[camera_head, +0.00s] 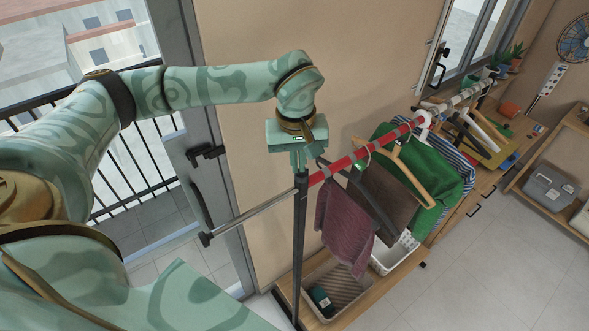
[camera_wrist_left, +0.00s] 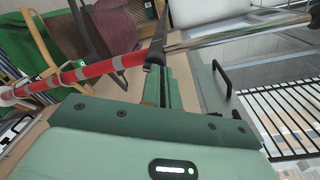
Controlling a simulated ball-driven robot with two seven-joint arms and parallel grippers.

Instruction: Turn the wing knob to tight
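My left gripper (camera_head: 300,163) points down at the top of the black upright post (camera_head: 299,240) of the clothes rack, where the red rail (camera_head: 355,157) and a bare metal bar (camera_head: 250,214) meet it. In the left wrist view its fingers (camera_wrist_left: 163,90) are close together at the joint by the post (camera_wrist_left: 156,52). I cannot make out a wing knob; the fingers and the joint cover that spot. I cannot tell whether the fingers are shut on anything. My right gripper is not in view.
A maroon cloth (camera_head: 345,222), a brown cloth (camera_head: 386,195) and a green garment (camera_head: 425,160) hang from the red rail. Below are a grey basket (camera_head: 327,290) and a white basket (camera_head: 396,256) on a wooden bench. A glass door with a handle (camera_head: 202,207) stands left. The floor at right is clear.

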